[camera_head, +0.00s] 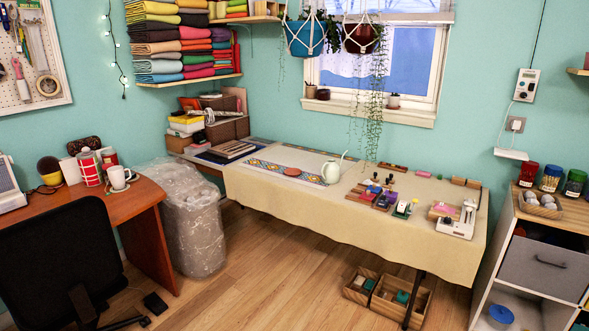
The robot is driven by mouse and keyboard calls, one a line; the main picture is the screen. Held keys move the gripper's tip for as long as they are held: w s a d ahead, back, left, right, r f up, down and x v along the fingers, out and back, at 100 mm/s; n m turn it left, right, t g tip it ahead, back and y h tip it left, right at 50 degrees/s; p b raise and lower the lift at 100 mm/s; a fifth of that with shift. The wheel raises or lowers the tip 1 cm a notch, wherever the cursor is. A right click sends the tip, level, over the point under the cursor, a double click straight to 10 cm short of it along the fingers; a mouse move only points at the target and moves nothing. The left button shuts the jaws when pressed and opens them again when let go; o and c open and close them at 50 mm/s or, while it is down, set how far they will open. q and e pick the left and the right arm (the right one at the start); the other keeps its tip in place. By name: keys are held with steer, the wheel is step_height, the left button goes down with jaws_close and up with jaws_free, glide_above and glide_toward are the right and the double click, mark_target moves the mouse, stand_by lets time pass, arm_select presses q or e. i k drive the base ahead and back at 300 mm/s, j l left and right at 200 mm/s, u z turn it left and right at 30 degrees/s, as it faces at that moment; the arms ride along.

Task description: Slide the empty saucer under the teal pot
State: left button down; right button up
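A teal-blue pot (305,37) with a leafy plant hangs in a white macramé holder in front of the wall left of the window. It hangs well above the long table. A small flat reddish-brown disc (292,172), which looks like a saucer, lies on a patterned strip on the table. Nothing shows on top of it. It is too small to make out its rim. Neither of my grippers is in view.
The long table (262,194) has a beige cloth. A pale spouted can (331,171) stands right of the disc, with several small craft items further right. A dark red pot (361,37) hangs beside the teal one. A black chair (62,262) stands front left; the middle floor is clear.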

mark_target(291, 172)
steer(key=i, duration=2.85)
